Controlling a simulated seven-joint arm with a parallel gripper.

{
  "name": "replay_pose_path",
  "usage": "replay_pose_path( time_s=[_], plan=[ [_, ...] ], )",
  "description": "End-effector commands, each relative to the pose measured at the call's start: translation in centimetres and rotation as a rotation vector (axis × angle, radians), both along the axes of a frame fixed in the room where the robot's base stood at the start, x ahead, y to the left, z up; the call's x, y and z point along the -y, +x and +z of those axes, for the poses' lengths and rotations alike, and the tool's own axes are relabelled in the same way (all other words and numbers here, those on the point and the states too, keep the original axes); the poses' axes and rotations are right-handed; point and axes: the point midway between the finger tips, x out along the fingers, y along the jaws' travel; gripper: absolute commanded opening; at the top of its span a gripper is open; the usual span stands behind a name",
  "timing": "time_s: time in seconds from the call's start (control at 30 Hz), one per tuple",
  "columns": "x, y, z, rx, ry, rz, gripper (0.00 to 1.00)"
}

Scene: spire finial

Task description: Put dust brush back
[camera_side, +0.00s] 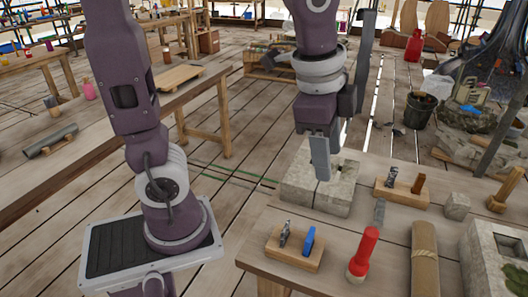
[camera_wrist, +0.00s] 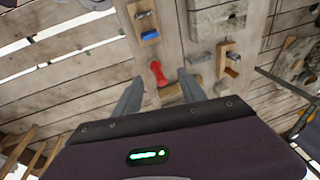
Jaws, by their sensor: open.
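A red-handled tool (camera_side: 363,253) with a pale end lies on the front bench. I take it as the dust brush but cannot be sure. It also shows in the wrist view (camera_wrist: 157,72), near the gap between my fingers. A wooden block (camera_side: 280,256) left of it holds a metal tool (camera_side: 285,234) and a blue piece (camera_side: 308,241). A second wooden block (camera_side: 401,194) farther back holds a metal tool and a brown piece (camera_side: 418,184). My gripper (camera_side: 321,172) is open and empty, pointing down above a pale stone block with a square hole (camera_side: 319,199).
A tan roll (camera_side: 424,262) and a mossy stone block (camera_side: 505,260) stand right of the red tool. A small grey stone cube (camera_side: 457,206) and a grey strip (camera_side: 379,212) are also on the bench (camera_side: 333,231). A dark bucket (camera_side: 419,109) stands on the floor behind.

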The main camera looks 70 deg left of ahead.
Motion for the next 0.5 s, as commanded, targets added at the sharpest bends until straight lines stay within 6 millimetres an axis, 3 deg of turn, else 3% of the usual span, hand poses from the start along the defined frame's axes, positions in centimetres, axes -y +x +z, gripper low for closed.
replay_pose_path(
  time_s=[0.03, 0.1, 0.2, 0.3, 0.5],
  plan=[
    [-1.2, -2.6, 1.1, 0.062, -0.042, 0.155, 0.48],
    [-2.4, -5.8, 1.7, 0.131, -0.116, 0.371, 0.48],
    [-3.3, -9.2, 1.4, 0.200, -0.214, 0.600, 0.48],
    [-3.6, -10.9, 0.9, 0.234, -0.280, 0.727, 0.48],
    [-3.7, -11.4, 0.7, 0.243, -0.302, 0.771, 0.48]
  ],
)
